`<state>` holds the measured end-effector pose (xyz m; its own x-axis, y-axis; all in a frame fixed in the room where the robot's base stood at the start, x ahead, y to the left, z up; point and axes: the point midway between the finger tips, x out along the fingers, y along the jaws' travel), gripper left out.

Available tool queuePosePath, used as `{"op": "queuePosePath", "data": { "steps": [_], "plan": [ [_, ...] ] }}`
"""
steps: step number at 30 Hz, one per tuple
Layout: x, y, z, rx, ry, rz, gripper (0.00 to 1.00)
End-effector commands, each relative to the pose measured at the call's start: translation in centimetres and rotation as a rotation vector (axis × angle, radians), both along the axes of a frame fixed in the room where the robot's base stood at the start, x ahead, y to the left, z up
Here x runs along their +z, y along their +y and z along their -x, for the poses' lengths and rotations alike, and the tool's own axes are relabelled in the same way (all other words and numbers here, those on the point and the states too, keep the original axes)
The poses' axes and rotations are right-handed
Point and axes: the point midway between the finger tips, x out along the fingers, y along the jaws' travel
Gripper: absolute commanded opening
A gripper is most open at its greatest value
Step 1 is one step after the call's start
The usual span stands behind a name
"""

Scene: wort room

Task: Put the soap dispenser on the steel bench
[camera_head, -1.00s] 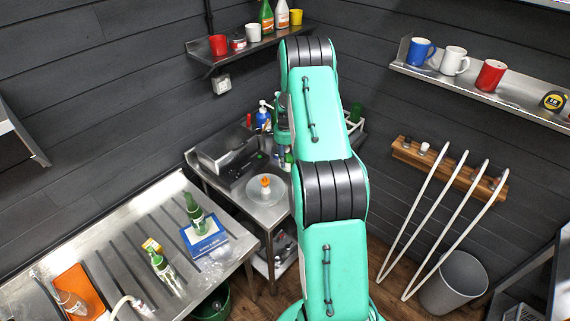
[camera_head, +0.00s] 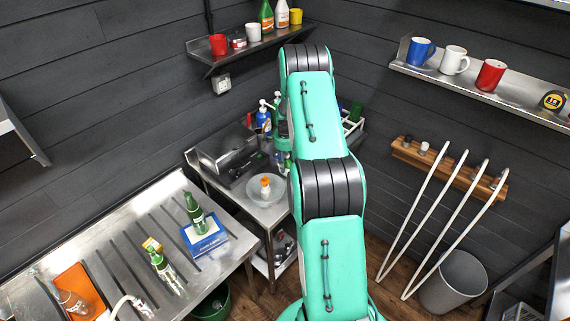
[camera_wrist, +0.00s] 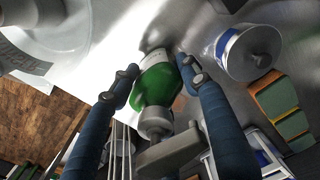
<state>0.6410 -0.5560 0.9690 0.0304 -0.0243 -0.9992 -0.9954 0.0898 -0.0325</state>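In the wrist view a green bottle (camera_wrist: 157,85) with a white label and a grey cap, perhaps the soap dispenser, stands between the fingers of my gripper (camera_wrist: 158,66). The fingers are spread on either side of it, with narrow gaps that look clear. A white-and-blue container (camera_wrist: 243,50) with a grey top is close on the right. In the head view my arm hides most of the gripper. A blue pump bottle (camera_head: 263,119) stands at the back of the corner steel table (camera_head: 267,217). The grooved steel bench (camera_head: 130,233) is at the lower left.
The bench holds green bottles (camera_head: 196,212), a blue box (camera_head: 204,236) and an orange tray (camera_head: 80,286); parts between them are bare. The corner table holds a steel box (camera_head: 222,147) and a bowl (camera_head: 279,188) with an orange-topped item. Wall shelves carry mugs (camera_head: 420,51).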

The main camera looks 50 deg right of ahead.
Motion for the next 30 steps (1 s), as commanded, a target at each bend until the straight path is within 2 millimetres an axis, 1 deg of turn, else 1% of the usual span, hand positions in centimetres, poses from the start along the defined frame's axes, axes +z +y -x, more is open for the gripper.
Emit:
{"op": "queuePosePath", "data": {
  "steps": [1, 2, 12, 17, 20, 23, 26, 30],
  "plan": [
    [0.0, 0.0, 0.0, 0.0, 0.0, 0.0, 0.59],
    [0.0, 0.0, 0.0, 0.0, 0.0, 0.0, 0.64],
    [0.1, 0.0, 0.0, 0.0, 0.0, 0.0, 0.64],
    [0.5, 0.0, 0.0, 0.0, 0.0, 0.0, 0.64],
    [1.1, 0.0, 0.0, 0.0, -0.001, 0.001, 0.64],
    [2.2, 0.0, 0.0, 0.0, -0.001, 0.001, 0.64],
    [3.4, 0.0, 0.0, 0.0, -0.002, 0.001, 0.64],
    [5.6, 0.1, 0.1, 0.0, -0.002, 0.001, 0.64]
  ]
}}
